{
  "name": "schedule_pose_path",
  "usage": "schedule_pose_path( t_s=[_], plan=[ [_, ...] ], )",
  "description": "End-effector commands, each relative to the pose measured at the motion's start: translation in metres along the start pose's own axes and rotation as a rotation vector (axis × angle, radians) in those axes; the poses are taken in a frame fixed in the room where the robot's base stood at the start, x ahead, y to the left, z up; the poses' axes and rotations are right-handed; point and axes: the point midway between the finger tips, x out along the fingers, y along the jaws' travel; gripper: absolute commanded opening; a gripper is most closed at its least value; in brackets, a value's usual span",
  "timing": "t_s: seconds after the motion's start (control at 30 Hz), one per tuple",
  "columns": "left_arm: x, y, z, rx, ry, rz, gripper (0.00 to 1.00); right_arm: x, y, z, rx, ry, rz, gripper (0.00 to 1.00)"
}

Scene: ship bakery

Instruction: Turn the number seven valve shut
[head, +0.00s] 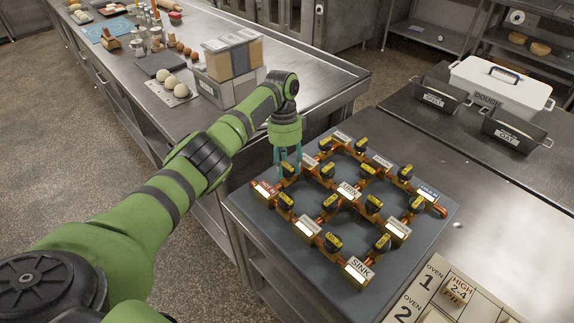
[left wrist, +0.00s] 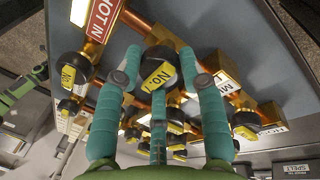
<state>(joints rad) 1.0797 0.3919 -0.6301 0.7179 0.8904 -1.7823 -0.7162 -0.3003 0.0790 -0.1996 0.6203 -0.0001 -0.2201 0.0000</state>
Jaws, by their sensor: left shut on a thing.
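A copper pipe manifold (head: 345,207) with several black valve knobs, each with a yellow number tag, lies on a grey board. My left gripper (head: 287,161) points down at the knob in its far left part. In the left wrist view its teal fingers (left wrist: 160,62) are shut around a black valve knob (left wrist: 152,55). That knob's yellow tag reads "No." and a digit that looks like 7 but is not sure. Another tagged knob (left wrist: 72,68) is beside the red HOT IN plate (left wrist: 101,16). The gripper partly hides the held knob in the head view. My right gripper is not in view.
The grey board (head: 262,212) rests on a steel counter. Plates such as SINK (head: 357,269) and DRAIN (head: 428,195) mark the pipe ends. A steel table (head: 330,82) with eggs and boxes stands behind. Two dark pans and a white DOUGH box (head: 499,83) stand at right.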

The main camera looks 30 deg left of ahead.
Motion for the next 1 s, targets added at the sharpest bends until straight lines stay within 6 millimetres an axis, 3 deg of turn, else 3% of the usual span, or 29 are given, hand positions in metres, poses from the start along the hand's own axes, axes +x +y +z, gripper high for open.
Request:
schedule_pose_path(
  t_s=[0.47,0.5,0.53,0.87,1.0],
  plan=[
    [0.005,0.002,0.002,0.013,-0.012,0.01,0.07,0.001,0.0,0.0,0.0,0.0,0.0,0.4],
    [0.005,0.002,0.002,0.012,-0.012,0.01,0.56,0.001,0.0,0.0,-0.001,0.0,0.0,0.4],
    [0.005,0.002,0.002,0.012,-0.012,0.009,0.63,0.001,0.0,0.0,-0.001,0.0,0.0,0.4],
    [0.001,0.001,0.001,0.011,-0.005,0.003,0.63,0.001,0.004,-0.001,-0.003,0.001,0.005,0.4],
    [-0.011,0.0,0.0,0.011,-0.003,0.0,0.63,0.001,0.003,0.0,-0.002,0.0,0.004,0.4]
  ],
)
